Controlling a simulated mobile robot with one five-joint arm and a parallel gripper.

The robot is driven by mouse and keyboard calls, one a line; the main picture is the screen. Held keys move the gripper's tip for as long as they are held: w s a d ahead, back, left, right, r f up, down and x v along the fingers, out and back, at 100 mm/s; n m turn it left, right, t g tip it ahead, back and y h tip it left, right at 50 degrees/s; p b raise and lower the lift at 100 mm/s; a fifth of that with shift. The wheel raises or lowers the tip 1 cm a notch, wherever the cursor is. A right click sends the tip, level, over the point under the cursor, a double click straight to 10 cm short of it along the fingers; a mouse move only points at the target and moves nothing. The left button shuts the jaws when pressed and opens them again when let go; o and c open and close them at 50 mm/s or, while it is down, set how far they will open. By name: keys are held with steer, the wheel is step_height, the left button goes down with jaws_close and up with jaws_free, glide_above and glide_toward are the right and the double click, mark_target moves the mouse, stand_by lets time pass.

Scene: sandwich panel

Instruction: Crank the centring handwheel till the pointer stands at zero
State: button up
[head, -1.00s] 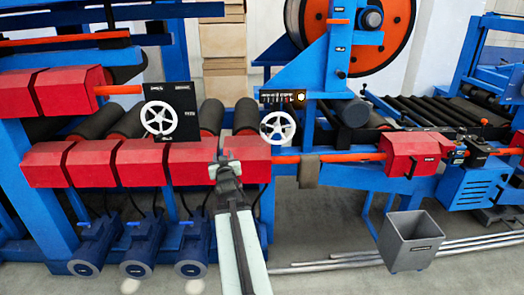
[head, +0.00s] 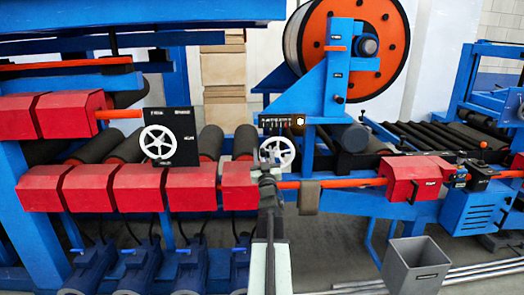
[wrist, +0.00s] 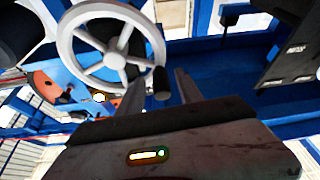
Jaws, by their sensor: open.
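A white spoked handwheel (head: 277,152) stands right of centre in the head view, under a small dark scale plate (head: 281,121) with marks. The pointer's reading is too small to tell. My gripper (head: 268,177) is just in front of and below this wheel. In the wrist view the wheel (wrist: 114,60) is close, with a dark crank knob (wrist: 161,83) on its rim. My gripper (wrist: 160,80) is open, its two fingers on either side of the knob in the picture. I cannot tell whether they touch it.
A second white handwheel (head: 157,142) sits on a black panel to the left. Red housings (head: 138,188) line the machine front. An orange bar (head: 345,183) runs right of my gripper. A grey bin (head: 415,265) stands on the floor at the right.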

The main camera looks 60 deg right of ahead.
steer(key=shift+w+d, duration=0.15)
jaws_close()
stand_by(1.3)
